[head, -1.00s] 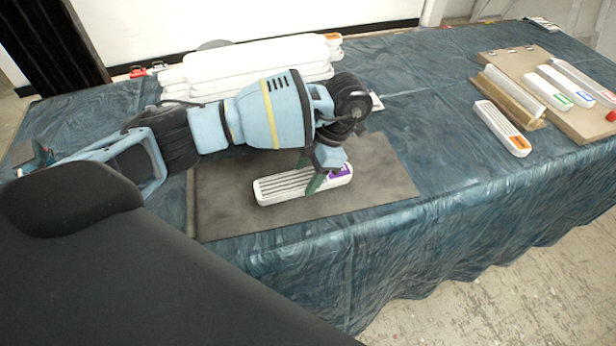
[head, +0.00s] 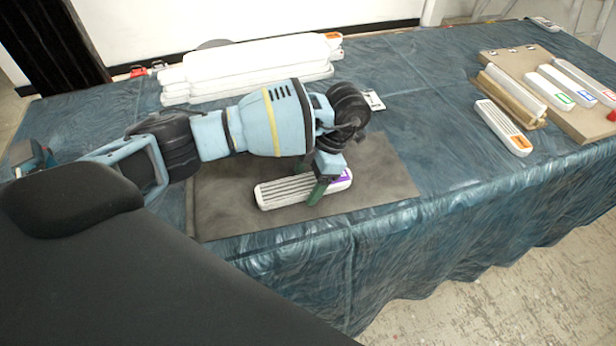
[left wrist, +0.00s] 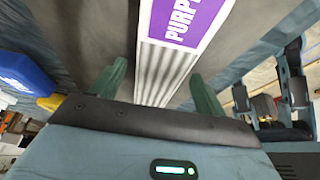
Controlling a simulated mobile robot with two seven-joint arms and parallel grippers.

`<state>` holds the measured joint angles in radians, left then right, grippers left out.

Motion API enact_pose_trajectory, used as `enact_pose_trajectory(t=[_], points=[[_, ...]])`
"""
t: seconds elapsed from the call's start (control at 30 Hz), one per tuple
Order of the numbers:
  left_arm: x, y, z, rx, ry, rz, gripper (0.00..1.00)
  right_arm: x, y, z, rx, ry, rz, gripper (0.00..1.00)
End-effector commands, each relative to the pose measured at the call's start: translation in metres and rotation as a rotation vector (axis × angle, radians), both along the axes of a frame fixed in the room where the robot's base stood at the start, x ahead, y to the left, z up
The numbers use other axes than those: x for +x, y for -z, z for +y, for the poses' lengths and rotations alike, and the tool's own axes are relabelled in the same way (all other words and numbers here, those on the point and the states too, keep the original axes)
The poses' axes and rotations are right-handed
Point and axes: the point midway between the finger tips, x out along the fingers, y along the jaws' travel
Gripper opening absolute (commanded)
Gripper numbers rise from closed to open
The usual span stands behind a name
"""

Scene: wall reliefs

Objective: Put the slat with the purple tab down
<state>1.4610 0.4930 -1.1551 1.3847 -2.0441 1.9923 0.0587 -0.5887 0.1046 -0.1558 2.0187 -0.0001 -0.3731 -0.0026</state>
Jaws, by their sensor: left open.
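The white slat with the purple tab (head: 275,194) lies flat on the dark grey mat (head: 390,182), its grooved face up and its purple tab at the right end. In the left wrist view the slat (left wrist: 163,72) runs between my fingers, with the purple tab at the top of the picture. My left gripper (head: 318,187) is low over the slat near its tab end. In the left wrist view its green fingers (left wrist: 158,86) stand apart, one on each side of the slat, with gaps visible. My right gripper is not seen.
A stack of white slats (head: 250,62) stands behind my left arm. At the right are a slat with an orange tab (head: 500,125) and a brown board (head: 590,122) bearing slats with green, blue and red tabs. The blue cloth (head: 440,120) between is clear.

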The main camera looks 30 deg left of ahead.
Motion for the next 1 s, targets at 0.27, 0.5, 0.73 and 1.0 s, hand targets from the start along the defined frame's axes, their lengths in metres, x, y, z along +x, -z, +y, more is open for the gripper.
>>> enact_pose_trajectory(t=[0.27, 0.5, 0.73, 1.0], points=[[0.01, -0.031, -0.008, 0.0, 0.001, -0.006, 0.74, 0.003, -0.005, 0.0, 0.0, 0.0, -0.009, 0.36], [0.024, -0.077, -0.02, 0.001, 0.0, -0.008, 0.74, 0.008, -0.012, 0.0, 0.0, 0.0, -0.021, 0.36], [0.032, -0.105, -0.028, 0.0, 0.001, -0.003, 0.74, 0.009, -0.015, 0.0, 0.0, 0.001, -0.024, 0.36], [0.034, -0.113, -0.031, -0.001, 0.0, 0.001, 0.74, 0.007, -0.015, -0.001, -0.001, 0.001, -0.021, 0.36]])
